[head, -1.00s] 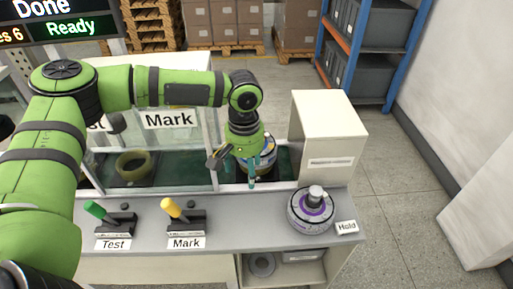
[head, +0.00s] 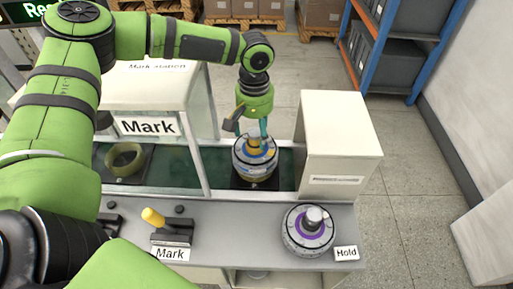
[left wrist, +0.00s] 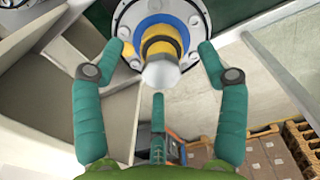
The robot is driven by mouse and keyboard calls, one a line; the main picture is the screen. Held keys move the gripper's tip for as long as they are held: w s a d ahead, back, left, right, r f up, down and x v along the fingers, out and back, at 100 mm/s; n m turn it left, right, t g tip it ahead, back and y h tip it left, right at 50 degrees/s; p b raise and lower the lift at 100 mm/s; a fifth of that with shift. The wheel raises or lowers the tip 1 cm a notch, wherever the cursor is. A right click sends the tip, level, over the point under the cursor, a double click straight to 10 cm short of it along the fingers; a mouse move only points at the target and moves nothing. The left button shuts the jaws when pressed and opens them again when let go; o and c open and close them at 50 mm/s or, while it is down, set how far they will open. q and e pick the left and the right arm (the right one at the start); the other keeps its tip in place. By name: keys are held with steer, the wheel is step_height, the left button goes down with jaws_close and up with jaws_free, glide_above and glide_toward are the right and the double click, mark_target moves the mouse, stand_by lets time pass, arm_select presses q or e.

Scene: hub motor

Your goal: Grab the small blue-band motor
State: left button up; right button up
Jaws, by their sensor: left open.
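The blue-band motor (head: 255,165), a silver disc with a blue ring and a yellow-banded hub, sits on a dark plate at the right end of the green conveyor. My left gripper (head: 259,132) is above it, pointing down, open and empty. In the left wrist view, the fingers of my left gripper (left wrist: 162,52) are spread on both sides of the motor's yellow and dark hub (left wrist: 163,42) with its pale shaft end. I cannot tell whether they touch it. Part of the motor's disc is cut off at the top there. My right gripper is not in view.
A purple-band motor (head: 296,240) stands on the counter beside the Hold label (head: 346,253). A cream box (head: 340,145) rises right of the conveyor.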

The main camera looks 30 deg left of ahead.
mark_target(255, 146)
arm_select(q)
steer(key=f, duration=0.3)
steer(key=shift+w+a+f+p, duration=0.1)
steer(key=shift+w+f+p, duration=0.1)
steer(key=shift+f+p, duration=0.2)
steer(key=shift+w+f, duration=0.1)
steer(key=shift+f, duration=0.2)
jaws_close()
steer(key=shift+w+r, duration=0.1)
steer(key=shift+r, duration=0.05)
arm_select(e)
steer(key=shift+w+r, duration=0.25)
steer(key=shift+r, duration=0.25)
